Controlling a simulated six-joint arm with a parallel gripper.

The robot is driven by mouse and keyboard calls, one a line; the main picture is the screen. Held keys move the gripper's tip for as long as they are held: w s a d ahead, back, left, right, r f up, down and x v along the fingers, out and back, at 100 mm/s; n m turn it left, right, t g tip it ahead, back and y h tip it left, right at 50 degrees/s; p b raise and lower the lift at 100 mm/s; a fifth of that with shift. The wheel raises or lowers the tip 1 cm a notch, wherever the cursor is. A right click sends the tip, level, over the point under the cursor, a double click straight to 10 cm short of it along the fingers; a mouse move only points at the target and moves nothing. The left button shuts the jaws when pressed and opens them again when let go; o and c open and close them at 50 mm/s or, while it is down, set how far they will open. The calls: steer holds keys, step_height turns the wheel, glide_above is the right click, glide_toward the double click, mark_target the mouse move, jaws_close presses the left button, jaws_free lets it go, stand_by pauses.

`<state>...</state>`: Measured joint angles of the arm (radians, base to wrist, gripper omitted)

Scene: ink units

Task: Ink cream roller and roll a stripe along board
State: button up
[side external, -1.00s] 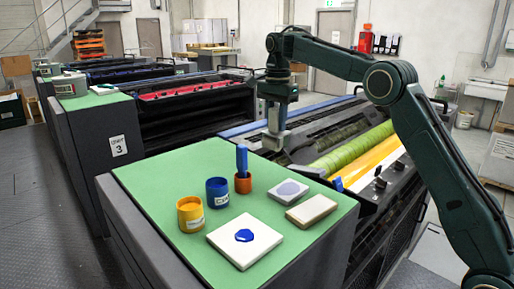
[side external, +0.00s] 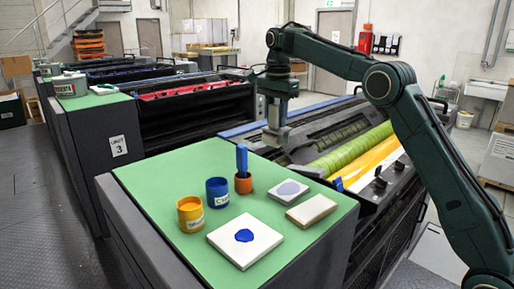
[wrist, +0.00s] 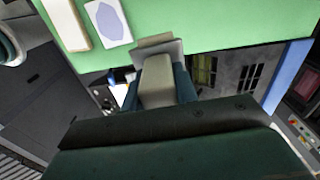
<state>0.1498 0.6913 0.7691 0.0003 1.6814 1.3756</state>
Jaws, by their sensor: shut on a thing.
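My gripper (side external: 277,122) hangs over the far edge of the green top, by the press. In the wrist view its dark fingers (wrist: 160,88) are shut on the cream roller (wrist: 158,78). The roller's grey and beige head points towards the green top; its underside is hidden. A white slab (side external: 222,235) with a blue ink blob (side external: 244,235) lies at the front. A pale board with a lilac patch (side external: 289,188) lies further back; it also shows in the wrist view (wrist: 109,22). A bare beige-edged board (side external: 312,210) lies beside it. The gripper is apart from all three.
A yellow tin (side external: 190,214), a blue tin (side external: 217,192) and an orange cup (side external: 243,184) holding a blue-handled tool (side external: 242,158) stand on the green top (side external: 160,180). Press rollers (side external: 350,155) lie to the right. The left of the green top is clear.

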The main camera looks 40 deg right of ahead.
steer(key=s+a+n, duration=0.1)
steer(key=a+n, duration=0.1)
steer(key=n, duration=0.1)
steer(key=shift+s, duration=0.35)
steer(key=s+a+f+n, duration=0.2)
steer(key=s+a+n, duration=0.5)
steer(key=n, duration=0.6)
steer(key=s+a+n, duration=0.3)
steer(key=a+n, duration=0.6)
steer(key=a, duration=0.1)
steer(key=s+a+n+y, duration=0.1)
steer(key=s+a+n, duration=0.2)
steer(key=a+n, duration=0.6)
steer(key=shift+a+r, duration=0.35)
steer(key=shift+a, duration=0.35)
steer(key=shift+f, duration=0.1)
steer(key=shift+f, duration=2.75)
steer(key=shift+f, duration=0.65)
